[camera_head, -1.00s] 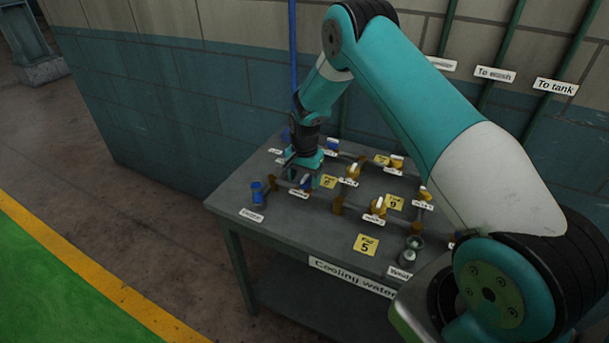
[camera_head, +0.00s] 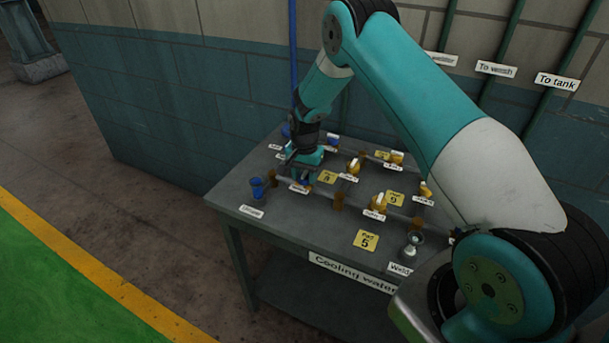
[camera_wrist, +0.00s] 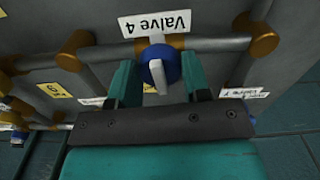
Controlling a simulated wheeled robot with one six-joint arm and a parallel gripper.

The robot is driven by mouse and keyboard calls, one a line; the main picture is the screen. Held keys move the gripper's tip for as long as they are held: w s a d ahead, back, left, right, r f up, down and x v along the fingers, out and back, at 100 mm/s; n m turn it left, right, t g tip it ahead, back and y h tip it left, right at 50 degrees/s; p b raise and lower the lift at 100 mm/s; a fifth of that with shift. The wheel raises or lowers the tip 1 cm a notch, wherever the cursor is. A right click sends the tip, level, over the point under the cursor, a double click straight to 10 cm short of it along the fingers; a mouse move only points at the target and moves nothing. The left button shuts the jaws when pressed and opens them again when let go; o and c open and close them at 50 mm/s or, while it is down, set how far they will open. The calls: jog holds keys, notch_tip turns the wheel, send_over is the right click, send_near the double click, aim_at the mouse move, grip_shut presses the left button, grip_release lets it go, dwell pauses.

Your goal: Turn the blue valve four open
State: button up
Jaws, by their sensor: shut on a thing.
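The blue valve four (camera_wrist: 172,56) shows in the wrist view on a grey pipe, with a white pointer-like handle (camera_wrist: 158,76) across its front, pointing towards my gripper. Its white label (camera_wrist: 154,24) reads "Valve 4". My gripper (camera_wrist: 158,72) has one teal finger on each side of the blue knob and is shut on it. In the head view my gripper (camera_head: 303,174) is low over the back left part of the table, and it and my arm hide most of the valve.
The grey table (camera_head: 237,195) carries pipes with several yellow valves (camera_head: 377,204) and yellow number plates (camera_head: 366,240). A blue fitting (camera_head: 257,188) stands at the left corner, a grey cup-like fitting (camera_head: 413,243) at the front right. A tiled wall (camera_head: 160,100) stands behind.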

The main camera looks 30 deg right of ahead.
aim_at(304, 173)
jog(key=n+b, duration=0.2)
jog(key=n, duration=0.2)
jog(key=shift+f+b, duration=0.1)
jog(key=shift+b, duration=0.2)
jog(key=n+b, duration=0.2)
jog(key=n, duration=0.2)
jog(key=shift+n, duration=0.3)
jog(key=n+b, duration=0.1)
jog(key=n, duration=0.3)
jog(key=shift+r+n+b, duration=0.2)
jog(key=shift+n+b, duration=0.45)
jog(key=shift+n, duration=1.65)
jog(key=shift+w, duration=0.1)
jog(key=o, duration=0.9)
notch_tip(304, 173, up, 17)
jog(key=b, duration=0.2)
jog(key=shift+r+b, duration=0.2)
jog(key=shift+b, duration=0.1)
